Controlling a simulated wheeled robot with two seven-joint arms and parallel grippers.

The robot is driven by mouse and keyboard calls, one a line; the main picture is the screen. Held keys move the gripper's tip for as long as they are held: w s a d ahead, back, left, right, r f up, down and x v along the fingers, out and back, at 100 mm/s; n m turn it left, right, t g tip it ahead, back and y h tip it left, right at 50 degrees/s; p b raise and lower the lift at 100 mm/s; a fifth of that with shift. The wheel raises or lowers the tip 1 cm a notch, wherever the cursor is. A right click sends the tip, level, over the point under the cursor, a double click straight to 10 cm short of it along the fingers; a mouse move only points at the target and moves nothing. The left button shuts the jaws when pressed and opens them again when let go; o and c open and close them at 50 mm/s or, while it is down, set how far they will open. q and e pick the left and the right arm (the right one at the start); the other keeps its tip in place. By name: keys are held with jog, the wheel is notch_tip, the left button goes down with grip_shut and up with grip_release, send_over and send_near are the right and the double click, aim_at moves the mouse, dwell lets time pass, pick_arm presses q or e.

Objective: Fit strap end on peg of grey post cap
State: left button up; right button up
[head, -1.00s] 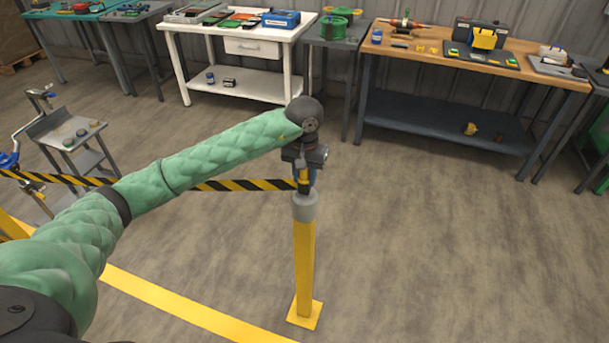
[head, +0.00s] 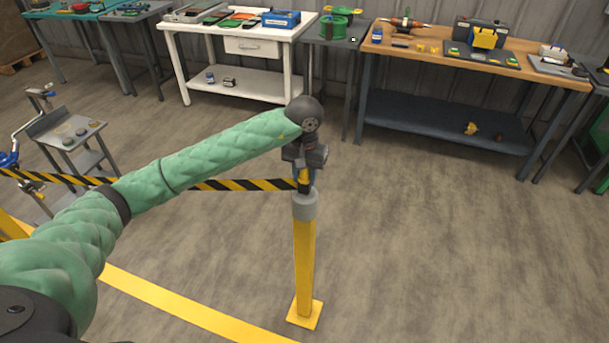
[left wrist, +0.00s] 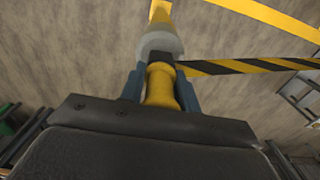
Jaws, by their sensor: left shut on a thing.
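My left gripper (head: 304,175) is above the yellow post (head: 305,260) and its grey cap (head: 305,206). In the left wrist view its two blue fingers (left wrist: 159,90) are shut on the yellow grip of the strap end (left wrist: 161,84). The strap end's black lower part (left wrist: 161,58) is at the top of the grey cap (left wrist: 160,43), seemingly touching it. The peg is hidden, so I cannot tell whether the strap end is around it. The black-and-yellow strap (head: 245,185) runs left from the strap end behind my arm. My right gripper is not in view.
A small grey trolley (head: 68,130) stands at the left. A white table (head: 240,42) and a wooden-topped workbench (head: 440,60) stand along the back wall. A yellow floor line (head: 190,308) passes left of the post. The floor right of the post is clear.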

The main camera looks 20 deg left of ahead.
pick_arm(q)
jog(key=shift+f+b, duration=0.35)
jog(key=shift+b, duration=0.1)
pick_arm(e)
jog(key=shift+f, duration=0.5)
pick_arm(q)
jog(key=o, duration=1.1)
jog(key=shift+o, duration=0.2)
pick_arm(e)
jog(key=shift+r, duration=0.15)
pick_arm(q)
notch_tip(320, 180, up, 7)
jog(key=shift+f+b, duration=0.1)
jog(key=shift+b, duration=1.15)
jog(key=shift+r, duration=0.5)
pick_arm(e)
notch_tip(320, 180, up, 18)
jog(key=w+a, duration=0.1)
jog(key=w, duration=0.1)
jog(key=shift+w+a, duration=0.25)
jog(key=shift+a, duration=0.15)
